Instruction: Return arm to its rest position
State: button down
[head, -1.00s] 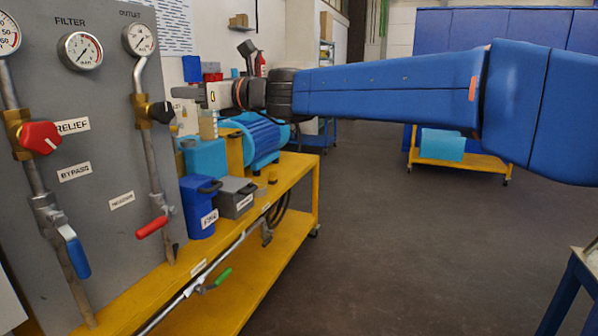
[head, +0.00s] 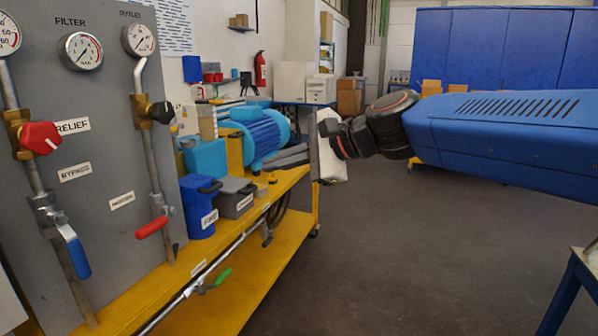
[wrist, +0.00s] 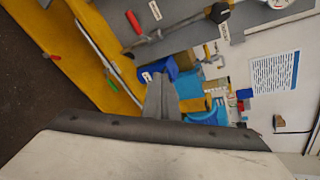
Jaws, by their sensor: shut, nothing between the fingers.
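My blue arm (head: 500,122) reaches in from the right in the head view. My gripper (head: 274,162) is at its end, a pale body with grey fingers pointing left, in front of the right end of the blue motor (head: 262,136) in the picture. I cannot tell how far apart they are. In the wrist view, the gripper's grey fingers (wrist: 158,84) lie together with nothing between them, and the scene appears turned.
A grey panel (head: 105,135) with gauges and valves stands at left. A yellow bench (head: 262,275) carries a blue bin (head: 197,205) and a grey box (head: 235,205). Blue cabinets (head: 500,45) stand at the back. Open floor (head: 400,260) lies at centre right.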

jog(key=s+d+f+n+h, duration=0.4)
jog(key=s+d+f, duration=0.3)
jog(key=d+f, duration=0.2)
jog(key=s+d+f+n+g+h, duration=0.1)
jog(key=s+d+f+n+h, duration=0.2)
jog(key=s+d+f, duration=0.4)
jog(key=s+d+f+n+h, duration=0.4)
jog(key=s+d+f, duration=0.3)
jog(key=d+f, duration=0.5)
jog(key=d+n, duration=0.1)
jog(key=d, duration=0.4)
jog(key=shift+s+d+g+h, duration=0.2)
jog(key=shift+d+g+h, duration=0.1)
jog(key=shift+d, duration=0.05)
jog(key=shift+r, duration=0.1)
